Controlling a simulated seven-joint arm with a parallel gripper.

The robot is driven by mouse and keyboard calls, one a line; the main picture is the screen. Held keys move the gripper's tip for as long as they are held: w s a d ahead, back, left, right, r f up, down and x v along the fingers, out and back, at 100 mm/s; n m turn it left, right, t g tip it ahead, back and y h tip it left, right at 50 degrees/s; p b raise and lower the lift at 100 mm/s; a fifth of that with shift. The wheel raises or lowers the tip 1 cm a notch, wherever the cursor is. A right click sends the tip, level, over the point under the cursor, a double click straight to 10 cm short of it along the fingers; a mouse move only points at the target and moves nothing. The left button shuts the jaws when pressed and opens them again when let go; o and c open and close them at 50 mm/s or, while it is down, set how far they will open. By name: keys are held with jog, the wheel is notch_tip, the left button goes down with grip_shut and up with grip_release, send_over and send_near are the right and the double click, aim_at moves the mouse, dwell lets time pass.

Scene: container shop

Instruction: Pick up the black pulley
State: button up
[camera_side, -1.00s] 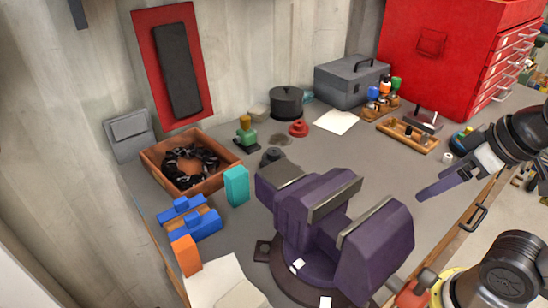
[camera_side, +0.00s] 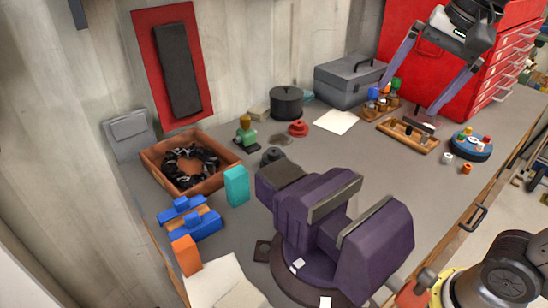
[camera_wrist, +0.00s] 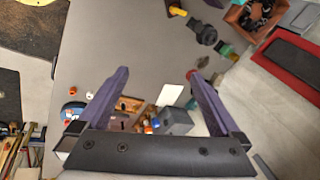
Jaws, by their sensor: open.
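A small dark round piece that looks like the black pulley (camera_side: 271,156) sits on the grey bench just behind the purple vise, which partly hides it in the side view. A dark round piece that appears to be it also shows near the top of the wrist view (camera_wrist: 206,34). My gripper (camera_side: 408,99) is open and empty, high at the upper right by the red cabinet, far from the pulley. Its two purple fingers (camera_wrist: 157,73) are spread wide in the wrist view.
The purple vise (camera_side: 325,215) stands tall in front of the pulley. Nearby are a green-and-yellow piece (camera_side: 246,132), a red pulley (camera_side: 298,129), a black pot (camera_side: 287,103), and a teal block (camera_side: 237,186).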

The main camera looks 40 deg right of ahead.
jog(key=w+a+r+m+g, duration=0.1)
jog(key=w+m, duration=0.1)
jog(key=w, duration=0.3)
jog(key=w+a+r+m, duration=0.1)
jog(key=w+r+m, duration=0.1)
jog(key=w, duration=0.3)
jog(key=m+g, duration=0.1)
jog(key=g, duration=0.2)
send_over(274, 150)
notch_tip(274, 150, down, 20)
jog(key=shift+r, duration=0.2)
jog(key=shift+s+a+f, duration=0.1)
jog(key=shift+s+f, duration=0.05)
jog(key=shift+f, duration=1.5)
jog(key=shift+s+a+f, duration=0.1)
jog(key=shift+f, duration=1.5)
jog(key=shift+c, duration=0.3)
jog(key=c, duration=1.4)
jog(key=shift+r, duration=0.1)
grip_shut()
